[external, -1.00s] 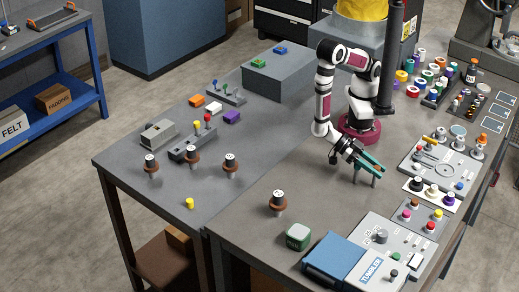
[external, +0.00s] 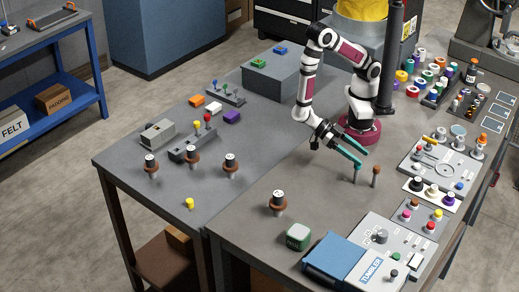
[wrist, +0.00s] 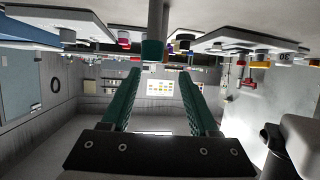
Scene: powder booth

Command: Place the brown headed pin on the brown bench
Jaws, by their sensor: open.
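The brown headed pin (external: 376,170) stands upright on the grey worktop in front of my base. A teal headed pin (external: 356,174) stands just left of it. My gripper (external: 363,160) is open, with its teal fingers reaching over the teal headed pin and left of the brown one. In the wrist view the teal head (wrist: 152,50) shows between the two fingertips (wrist: 155,72); I cannot tell whether they touch it. I cannot make out the brown headed pin in the wrist view.
Several dark knobs with brown rims stand at the left, and another (external: 278,202) nearer. A green and white block (external: 297,236) and a blue tumbler box (external: 336,259) are at the front. A panel (external: 437,168) stands right.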

